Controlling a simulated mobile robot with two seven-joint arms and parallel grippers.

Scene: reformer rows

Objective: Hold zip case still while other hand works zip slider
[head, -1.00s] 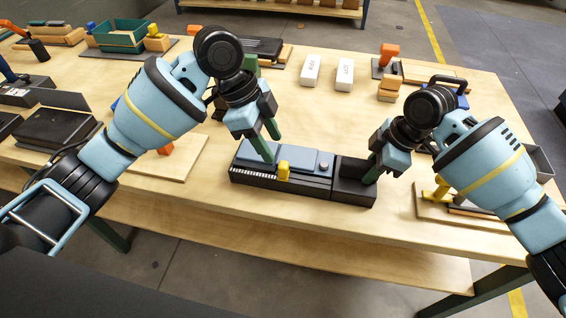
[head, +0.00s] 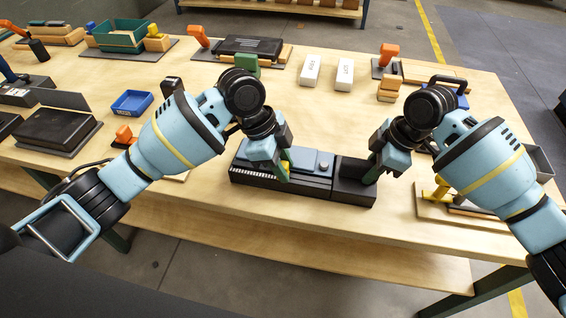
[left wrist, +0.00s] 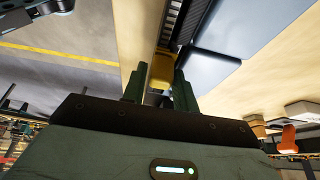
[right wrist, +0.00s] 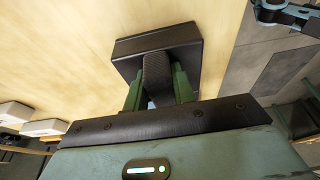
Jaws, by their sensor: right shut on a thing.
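The zip case (head: 307,159) is a long dark box with a blue-grey top and a row of pale teeth along its front edge. It lies flat on the table. A yellow zip slider (left wrist: 162,68) sits at the teeth, mostly hidden by my left fingers in the head view. My left gripper (head: 284,173) is open, its fingers on either side of the slider in the left wrist view. My right gripper (right wrist: 157,86) is shut on a dark ribbed grip (right wrist: 157,68) on the black block (head: 350,190) at the case's right end.
Two white boxes (head: 311,70) stand behind the case. A blue tray (head: 132,103) lies to the left. A board with a yellow part (head: 442,188) lies close to my right arm. The table's front edge is just before the case.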

